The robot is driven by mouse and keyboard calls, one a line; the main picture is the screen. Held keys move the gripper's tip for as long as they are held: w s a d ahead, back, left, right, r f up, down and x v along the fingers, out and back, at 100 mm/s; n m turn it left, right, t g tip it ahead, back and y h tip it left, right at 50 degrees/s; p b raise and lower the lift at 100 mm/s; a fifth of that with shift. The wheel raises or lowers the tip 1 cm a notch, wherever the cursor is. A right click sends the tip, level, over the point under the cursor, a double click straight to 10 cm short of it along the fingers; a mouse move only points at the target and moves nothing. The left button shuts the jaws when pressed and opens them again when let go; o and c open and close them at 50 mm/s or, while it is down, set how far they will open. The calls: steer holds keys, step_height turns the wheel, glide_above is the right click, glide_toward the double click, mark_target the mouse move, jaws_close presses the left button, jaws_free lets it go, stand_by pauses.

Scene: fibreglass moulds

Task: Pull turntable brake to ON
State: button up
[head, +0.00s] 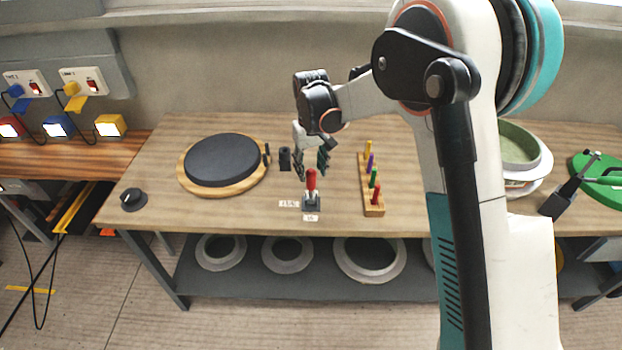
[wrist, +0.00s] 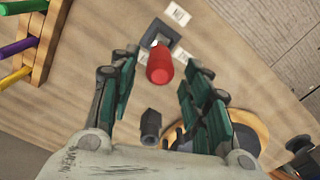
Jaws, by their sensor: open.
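The brake lever (head: 311,181) has a red handle and stands roughly upright on a small dark base (head: 311,203) on the table. Small white labels lie at the base's left and front; their text is too small to read. My gripper (head: 311,163) is open, pointing down just above and behind the handle. In the wrist view the red handle (wrist: 159,66) shows between the two open fingers, with space on both sides; I cannot tell how deep it sits between them. The turntable (head: 222,160) is a dark disc on a round wooden base, to the left.
A dark upright cylinder (head: 285,159) stands close left of my gripper. A wooden rack (head: 373,200) with several coloured pegs stands to the right. A black knob (head: 133,199) is near the table's left front corner. The table front between turntable and lever is clear.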

mark_target(311, 187)
steer(key=shift+f+b, duration=0.35)
steer(key=shift+f, duration=1.35)
jaws_close()
